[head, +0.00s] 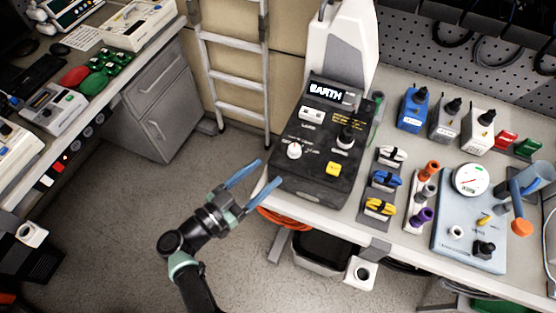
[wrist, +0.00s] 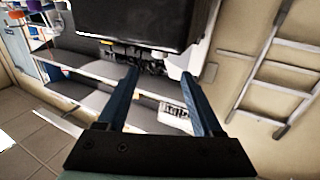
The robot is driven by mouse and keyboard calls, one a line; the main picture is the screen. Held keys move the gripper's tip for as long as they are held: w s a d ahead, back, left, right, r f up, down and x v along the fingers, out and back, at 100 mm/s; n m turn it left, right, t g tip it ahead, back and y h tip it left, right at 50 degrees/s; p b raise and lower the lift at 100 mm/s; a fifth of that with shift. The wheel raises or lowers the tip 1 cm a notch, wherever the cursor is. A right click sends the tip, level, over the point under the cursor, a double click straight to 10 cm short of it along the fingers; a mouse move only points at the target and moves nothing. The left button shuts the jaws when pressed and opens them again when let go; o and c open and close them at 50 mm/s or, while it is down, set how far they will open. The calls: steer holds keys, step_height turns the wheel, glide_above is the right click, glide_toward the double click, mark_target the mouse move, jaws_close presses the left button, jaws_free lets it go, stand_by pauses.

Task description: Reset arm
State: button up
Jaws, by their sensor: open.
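My gripper (head: 252,188) is open and empty, with two blue fingers spread apart. In the head view it is held in the air over the floor, just left of the bench's front edge. My arm reaches up to it from the bottom of the picture. The gripper also shows in the wrist view (wrist: 163,90), with nothing between its fingers. The black tester marked EARTH (head: 325,135), with a yellow button and knobs, stands on the bench right of my gripper, apart from it.
The right bench (head: 400,245) holds colored blocks, cable bundles and a light blue gauge panel (head: 480,200). A ladder (head: 237,110) leans at the back wall. A left bench with a grey cabinet (head: 160,110) stands opposite. The floor (head: 120,220) between is clear.

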steer(key=shift+v, duration=1.1)
steer(key=shift+w+r, duration=0.1)
